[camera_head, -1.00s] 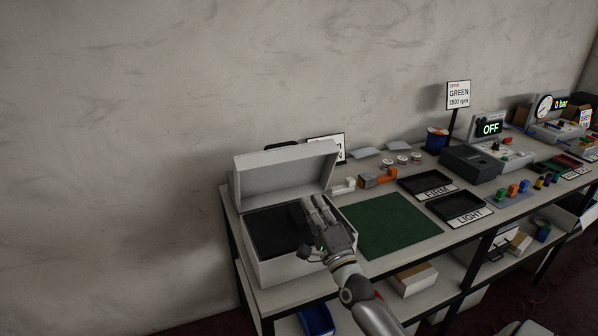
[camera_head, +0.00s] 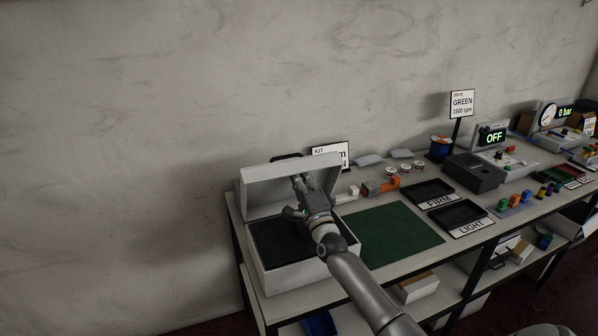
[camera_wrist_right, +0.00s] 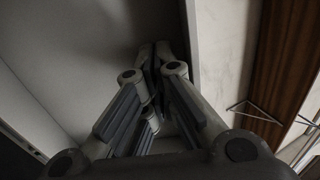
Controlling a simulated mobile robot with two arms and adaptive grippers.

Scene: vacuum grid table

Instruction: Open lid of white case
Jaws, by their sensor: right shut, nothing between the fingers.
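The white case (camera_head: 300,278) stands at the left end of the table. Its lid (camera_head: 270,187) is raised, standing roughly upright at the back of the case, and a dark handle (camera_head: 287,157) shows behind the lid's top edge. The inside (camera_head: 272,240) of the case is dark. My right gripper (camera_head: 302,183) is over the case, its closed fingers pointing up at the lid's inner face near its right side. In the right wrist view the fingertips (camera_wrist_right: 156,52) are together and empty, close to the pale lid (camera_wrist_right: 80,45); contact cannot be told. My left gripper is not in view.
A green mat (camera_head: 395,237) lies right of the case. Black trays (camera_head: 430,192), small parts (camera_head: 380,186) and a KIT sign (camera_head: 341,150) stand beyond it. A blue bin (camera_head: 320,323) is on the shelf below. The wall is behind the table.

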